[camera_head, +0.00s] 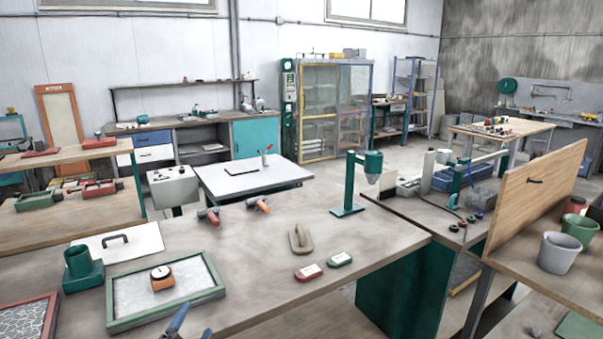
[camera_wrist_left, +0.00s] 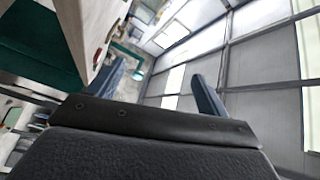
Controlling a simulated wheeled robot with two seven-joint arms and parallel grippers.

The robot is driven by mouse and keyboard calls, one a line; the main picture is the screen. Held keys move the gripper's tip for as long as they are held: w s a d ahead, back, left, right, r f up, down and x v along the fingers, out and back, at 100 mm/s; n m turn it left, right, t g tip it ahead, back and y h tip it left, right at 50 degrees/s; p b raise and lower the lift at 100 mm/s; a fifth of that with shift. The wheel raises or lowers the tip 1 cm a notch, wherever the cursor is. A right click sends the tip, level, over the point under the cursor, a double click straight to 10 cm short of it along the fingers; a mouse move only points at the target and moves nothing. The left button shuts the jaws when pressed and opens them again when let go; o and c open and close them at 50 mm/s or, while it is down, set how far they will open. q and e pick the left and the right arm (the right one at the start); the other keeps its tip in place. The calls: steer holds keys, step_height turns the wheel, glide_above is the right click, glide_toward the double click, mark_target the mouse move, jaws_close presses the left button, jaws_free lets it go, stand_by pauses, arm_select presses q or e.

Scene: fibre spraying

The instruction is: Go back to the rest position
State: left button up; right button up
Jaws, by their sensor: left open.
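My left gripper (camera_head: 190,328) shows only by its blue-grey fingertips at the bottom edge of the head view, in front of the near table. In the left wrist view the two fingers of my left gripper (camera_wrist_left: 160,92) stand apart with nothing between them. That view looks up toward the windows and ceiling, with a table edge tilted at its left. My right gripper is not in either view.
On the near table (camera_head: 250,270) lie a green-framed panel (camera_head: 205,292) with an orange gauge (camera_head: 161,277), a green holder (camera_head: 82,268), a trowel (camera_head: 300,240) and two small blocks. Grey and green buckets (camera_head: 559,253) stand at right. The table's front middle is clear.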

arm_select(q)
steer(key=s+d+f+n+g+y, duration=0.1)
steer(key=s+d+f+n+g, duration=0.1)
steer(key=s+f+n+g, duration=0.8)
steer(key=s+d+f+n+g+y, duration=0.1)
steer(key=s+d+f+n+g, duration=0.3)
steer(key=s+f, duration=1.1)
steer(key=s+d+f+g, duration=0.1)
steer(key=s+f, duration=0.2)
steer(key=f, duration=1)
steer(key=s+d+f+m+g, duration=0.1)
steer(key=s+f, duration=0.3)
steer(key=f, duration=1)
steer(key=shift+s+d+f+g, duration=0.15)
steer(key=shift+f+g, duration=0.15)
steer(key=shift+g, duration=0.5)
